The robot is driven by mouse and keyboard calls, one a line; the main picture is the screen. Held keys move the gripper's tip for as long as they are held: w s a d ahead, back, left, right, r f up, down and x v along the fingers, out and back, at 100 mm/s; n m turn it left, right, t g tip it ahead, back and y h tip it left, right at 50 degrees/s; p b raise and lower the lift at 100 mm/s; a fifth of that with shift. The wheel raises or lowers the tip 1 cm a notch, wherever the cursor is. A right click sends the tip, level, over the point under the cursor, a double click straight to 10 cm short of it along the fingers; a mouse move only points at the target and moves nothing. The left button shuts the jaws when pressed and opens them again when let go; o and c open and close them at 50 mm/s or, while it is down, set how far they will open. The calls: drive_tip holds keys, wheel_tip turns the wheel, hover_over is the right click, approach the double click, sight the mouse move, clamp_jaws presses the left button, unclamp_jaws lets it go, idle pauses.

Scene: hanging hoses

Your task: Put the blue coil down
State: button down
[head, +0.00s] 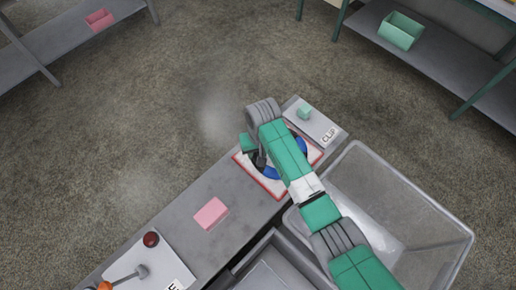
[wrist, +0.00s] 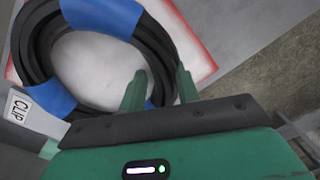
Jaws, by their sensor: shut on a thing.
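The blue coil (wrist: 160,32) is a ring of black hose with blue bands, seen large in the wrist view. My gripper (wrist: 160,82) has its fingers on either side of the ring's near right part and is shut on it. In the head view my arm covers most of the coil, and a blue band (head: 271,173) shows beside my gripper (head: 259,160). The coil is over a white mat with a red border (head: 272,190). I cannot tell whether it touches the mat.
A plate marked CLIP (head: 318,124) with a green block (head: 304,112) lies just beyond the mat. A pink block (head: 211,213) and a red knob (head: 151,239) are on the bench (head: 180,218) to the left. A clear bin (head: 440,232) stands at right, below my arm.

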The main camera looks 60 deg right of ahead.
drive_tip(key=shift+f, duration=0.15)
drive_tip(key=c, duration=1)
unclamp_jaws()
drive_tip(key=r+p, duration=0.1)
drive_tip(key=r, duration=0.3)
drive_tip(key=r+p, duration=0.1)
drive_tip(key=r, duration=0.3)
drive_tip(key=r+p, duration=0.1)
drive_tip(key=r, duration=0.3)
drive_tip(key=shift+s+d, duration=0.2)
drive_tip(key=shift+d, duration=0.1)
